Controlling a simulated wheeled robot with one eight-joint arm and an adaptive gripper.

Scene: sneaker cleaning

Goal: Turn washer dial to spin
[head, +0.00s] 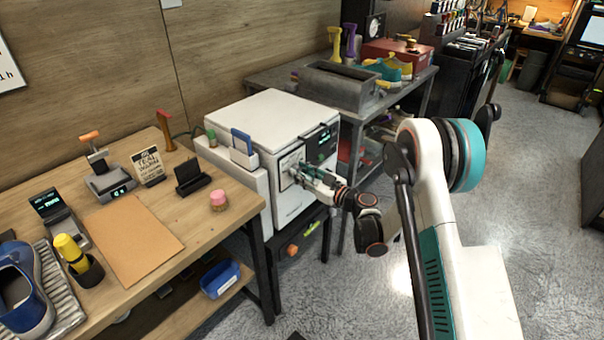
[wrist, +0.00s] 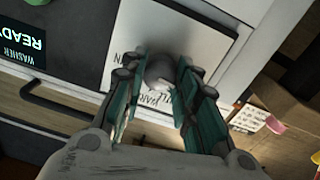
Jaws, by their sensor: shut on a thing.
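The white washer (head: 282,112) stands at the end of the workbench, with a dark display (head: 322,143) on its front. In the wrist view the display (wrist: 22,45) reads "READY" and "WASHER". A light dial plate (wrist: 195,45) carries lettering that is partly hidden by my fingers. The grey round dial (wrist: 160,68) sits on this plate, between my fingertips. My gripper (head: 303,174) reaches the washer front from the right. In the wrist view my gripper (wrist: 161,82) is shut on the dial, one finger on each side. Where the dial points cannot be told.
The wooden workbench (head: 135,285) holds a brown mat (head: 132,238), a blue sneaker (head: 22,292) and small stands. A metal table (head: 415,85) with a grey trough (head: 340,85) stands behind the washer. Open floor (head: 540,160) lies to the right.

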